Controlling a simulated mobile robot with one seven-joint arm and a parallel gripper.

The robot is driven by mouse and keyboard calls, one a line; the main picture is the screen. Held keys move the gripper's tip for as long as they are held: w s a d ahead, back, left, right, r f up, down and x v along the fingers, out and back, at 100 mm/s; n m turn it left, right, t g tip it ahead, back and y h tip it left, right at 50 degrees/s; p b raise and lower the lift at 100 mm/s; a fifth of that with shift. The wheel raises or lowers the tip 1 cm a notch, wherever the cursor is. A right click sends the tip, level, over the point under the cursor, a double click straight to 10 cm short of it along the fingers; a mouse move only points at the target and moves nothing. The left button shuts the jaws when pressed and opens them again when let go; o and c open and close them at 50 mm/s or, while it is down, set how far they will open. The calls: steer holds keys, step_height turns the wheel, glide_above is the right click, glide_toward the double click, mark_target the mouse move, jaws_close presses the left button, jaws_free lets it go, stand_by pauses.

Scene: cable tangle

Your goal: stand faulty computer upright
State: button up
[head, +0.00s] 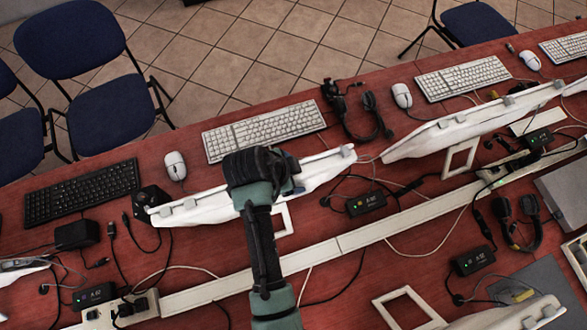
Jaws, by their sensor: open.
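Several white computers stand in rows on the red table, seen from above as thin white edges with square stands. A second white computer (455,132) stands to the right. Another white computer (515,317) is cut off at the lower right, beside a white stand frame (408,307). Nothing visible marks which computer is faulty.
A white cable channel (375,234) runs along the red table (420,262). Loose cables and black adapters (366,204) lie around it. Keyboards (265,131), mice (175,166) and a headset (365,113) lie beyond the computers. Blue chairs (72,42) stand on the tiled floor.

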jaws_close()
stand_by(0.5)
stand_by(1.0)
